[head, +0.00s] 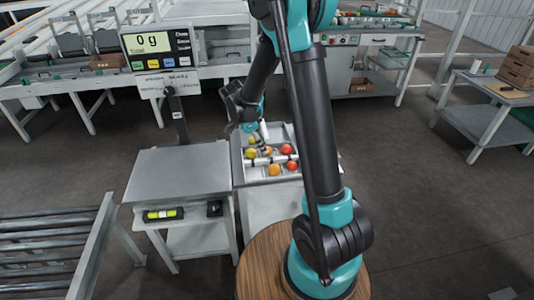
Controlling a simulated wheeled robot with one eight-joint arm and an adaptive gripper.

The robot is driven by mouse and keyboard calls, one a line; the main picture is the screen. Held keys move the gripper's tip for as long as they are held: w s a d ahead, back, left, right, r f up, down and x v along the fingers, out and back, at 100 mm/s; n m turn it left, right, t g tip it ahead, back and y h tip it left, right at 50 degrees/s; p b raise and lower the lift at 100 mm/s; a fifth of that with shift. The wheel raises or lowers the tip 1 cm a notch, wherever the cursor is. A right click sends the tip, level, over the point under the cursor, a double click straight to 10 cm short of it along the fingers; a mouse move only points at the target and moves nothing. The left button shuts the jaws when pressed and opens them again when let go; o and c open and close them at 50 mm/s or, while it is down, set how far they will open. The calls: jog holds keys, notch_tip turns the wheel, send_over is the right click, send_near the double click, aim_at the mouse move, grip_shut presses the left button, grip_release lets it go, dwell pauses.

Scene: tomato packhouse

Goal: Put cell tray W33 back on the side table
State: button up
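A grey cell tray (240,172) holds several red, orange and yellow tomatoes, among them an orange one (274,170) and a red one (286,149). It is on or just above a pale stand (262,203) right of the scale; I cannot tell whether it touches. No W33 label is legible. My gripper (264,136) points down at the tray's far part, small and partly hidden by my arm. I cannot see whether its fingers are open or hold the tray. My arm also hides the tray's right side. I cannot tell which table is the side table.
A scale with a bare metal platform (180,172) and a display (157,44) reading 0 g stands left of the tray. A roller conveyor (45,245) is at lower left. A table (487,108) with brown boxes (520,66) stands at right. Floor between is clear.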

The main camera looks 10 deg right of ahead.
jog(key=s+d+r+n+t+y, duration=0.1)
jog(key=s+d+r+n, duration=0.2)
jog(key=s+n, duration=0.15)
jog(key=s+d+r+n+t+y, duration=0.1)
jog(key=s+d+r+n+y, duration=0.1)
jog(key=s+r+n, duration=0.3)
jog(key=s+d+f+n+t, duration=0.1)
jog(key=s+f+n, duration=0.1)
jog(key=s+n, duration=0.2)
jog(key=s+d+f+n+t+y, duration=0.1)
jog(key=s+n, duration=0.3)
jog(key=s, duration=0.4)
jog(key=shift+s+d+f, duration=0.2)
jog(key=shift+d+f, duration=0.15)
jog(key=shift+f, duration=0.4)
jog(key=shift+n, duration=0.25)
